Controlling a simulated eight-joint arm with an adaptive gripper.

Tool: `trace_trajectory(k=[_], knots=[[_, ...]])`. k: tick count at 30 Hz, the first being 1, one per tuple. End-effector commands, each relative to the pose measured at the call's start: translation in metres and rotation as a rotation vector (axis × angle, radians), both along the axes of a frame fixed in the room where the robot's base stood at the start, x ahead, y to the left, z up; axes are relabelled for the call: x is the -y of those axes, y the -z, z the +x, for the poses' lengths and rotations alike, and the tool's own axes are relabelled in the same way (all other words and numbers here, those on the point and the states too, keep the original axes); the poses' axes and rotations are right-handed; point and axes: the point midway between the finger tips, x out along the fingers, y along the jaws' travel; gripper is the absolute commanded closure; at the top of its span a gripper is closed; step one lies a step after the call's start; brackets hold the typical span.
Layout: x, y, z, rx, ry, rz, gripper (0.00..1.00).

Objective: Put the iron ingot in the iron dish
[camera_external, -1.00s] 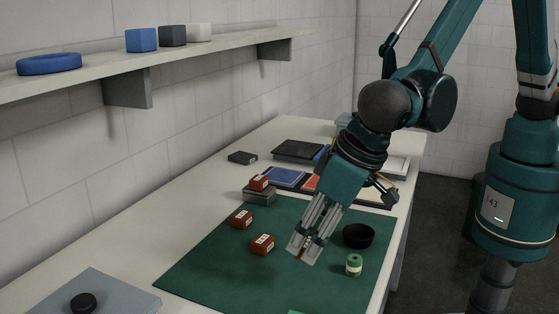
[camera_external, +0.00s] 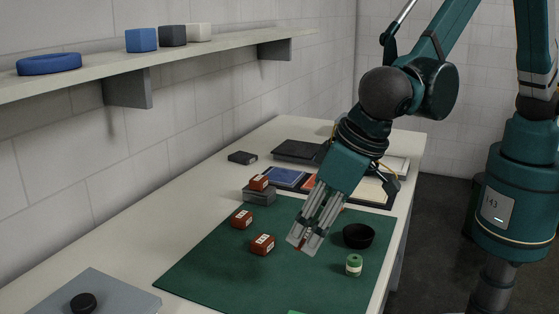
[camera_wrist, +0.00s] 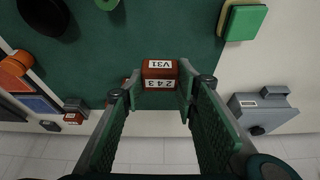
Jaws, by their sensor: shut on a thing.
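My gripper (camera_external: 304,246) is shut on a red-brown block with white labels, held over the green mat (camera_external: 210,265). The held block (camera_wrist: 160,73) shows between the fingertips in the wrist view; in the external view the fingers mostly hide it. Its markings do not tell me whether it is iron. A black round bowl (camera_external: 358,236) stands on the mat to the right of my gripper; part of a dark round shape (camera_wrist: 43,12) shows at top left in the wrist view. I cannot tell whether the bowl is the iron dish.
Similar red-brown blocks lie on the mat, one at left (camera_external: 242,218) and one nearer (camera_external: 262,244). Another (camera_external: 259,182) sits on a grey block (camera_external: 259,196). A green-and-white cylinder (camera_external: 354,265) stands in front of the bowl. Coloured flat trays lie behind.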

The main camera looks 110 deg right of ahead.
Motion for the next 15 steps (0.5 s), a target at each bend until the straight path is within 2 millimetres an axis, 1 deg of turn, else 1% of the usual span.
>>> trace_trajectory(k=[5, 8, 11, 15], knots=[[0.004, -0.003, -0.006, 0.000, -0.001, 0.000, 0.90], [0.009, -0.006, -0.013, -0.001, -0.002, -0.001, 0.90], [0.016, -0.010, -0.024, 0.000, -0.003, 0.000, 0.90], [0.027, -0.017, -0.043, 0.000, -0.006, 0.000, 0.90]])
